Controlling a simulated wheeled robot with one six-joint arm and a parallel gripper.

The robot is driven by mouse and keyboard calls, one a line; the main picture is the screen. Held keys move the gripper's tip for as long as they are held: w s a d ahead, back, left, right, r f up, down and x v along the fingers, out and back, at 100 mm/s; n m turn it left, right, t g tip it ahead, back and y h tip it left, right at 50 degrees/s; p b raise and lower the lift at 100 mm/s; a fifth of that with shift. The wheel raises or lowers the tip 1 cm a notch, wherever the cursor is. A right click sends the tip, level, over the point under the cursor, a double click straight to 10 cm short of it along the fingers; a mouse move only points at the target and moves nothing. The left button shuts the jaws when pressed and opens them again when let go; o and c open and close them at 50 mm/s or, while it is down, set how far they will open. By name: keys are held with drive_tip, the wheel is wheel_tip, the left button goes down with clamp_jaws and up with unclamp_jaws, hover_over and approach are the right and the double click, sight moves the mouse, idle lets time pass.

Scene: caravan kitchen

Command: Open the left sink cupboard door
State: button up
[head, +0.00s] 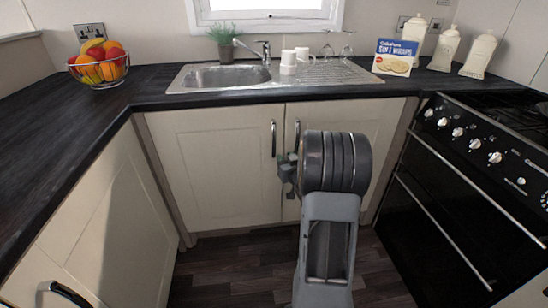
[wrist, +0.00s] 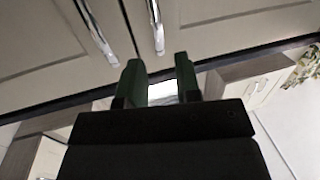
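The left sink cupboard door (head: 205,165) is cream and closed, with a vertical chrome bar handle (head: 273,138) near its right edge. The right door (head: 372,120) is also closed, and its handle (head: 297,136) stands close beside the left one. My gripper (head: 286,168) is in front of the doors, a little below the two handles; my arm hides part of the right door. In the wrist view my gripper (wrist: 158,82) is open, its two green-grey fingers apart with no handle between them. Both handles show above the fingertips, apart from them; I cannot tell which is which there.
The dark worktop (head: 150,85) holds a fruit bowl (head: 99,65), a sink (head: 225,77), white cups (head: 289,62) and a wraps box (head: 395,58). A black oven (head: 440,200) stands close on the right, and another cupboard (head: 90,230) on the left. The floor (head: 235,270) before the doors is clear.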

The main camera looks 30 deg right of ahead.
drive_tip(key=shift+t, duration=0.4)
drive_tip(key=b+x, duration=0.1)
drive_tip(key=x, duration=0.3)
drive_tip(key=f+x, duration=0.1)
drive_tip(key=x, duration=0.4)
drive_tip(key=d+b+x, duration=0.1)
drive_tip(key=x, duration=0.3)
drive_tip(key=shift+w+d+f+b, duration=0.15)
drive_tip(key=shift+w+f+b, duration=0.05)
drive_tip(key=shift+f+b, duration=0.15)
drive_tip(key=shift+c, duration=0.5)
clamp_jaws()
